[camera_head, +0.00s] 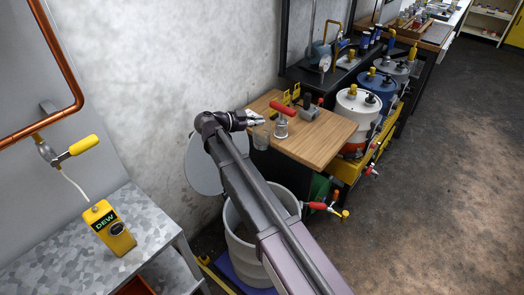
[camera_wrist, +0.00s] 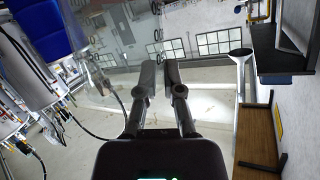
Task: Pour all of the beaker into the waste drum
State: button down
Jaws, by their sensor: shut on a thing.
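A clear beaker (camera_head: 261,138) hangs at the left edge of the wooden tabletop, looking roughly upright; its contents cannot be made out. My gripper (camera_head: 256,119) is shut on it near its top. In the wrist view my gripper's two fingers (camera_wrist: 160,75) are a little apart, and the clear beaker is hard to make out against the background.
The wooden tabletop (camera_head: 328,142) carries a red-handled clamp or valve (camera_head: 282,123) close to the beaker. White and blue drums (camera_head: 355,112) with taps line the right. A red-handled tap (camera_head: 322,206) juts out beside the open drum. A yellow DEW meter (camera_head: 109,228) stands on the left bench.

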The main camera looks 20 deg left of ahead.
jog(key=shift+w+a+f+n+g, duration=0.2)
jog(key=shift+w+f+n+g, duration=0.25)
jog(key=shift+w, duration=0.2)
jog(key=shift+w+a+f+n+g, duration=0.2)
jog(key=shift+w+f+n+g, duration=0.2)
jog(key=shift+w, duration=0.25)
jog(key=shift+r, duration=0.1)
notch_tip(320, 180, up, 6)
jog(key=p, duration=0.6)
notch_tip(320, 180, up, 4)
jog(key=p, duration=0.4)
dwell(1.1)
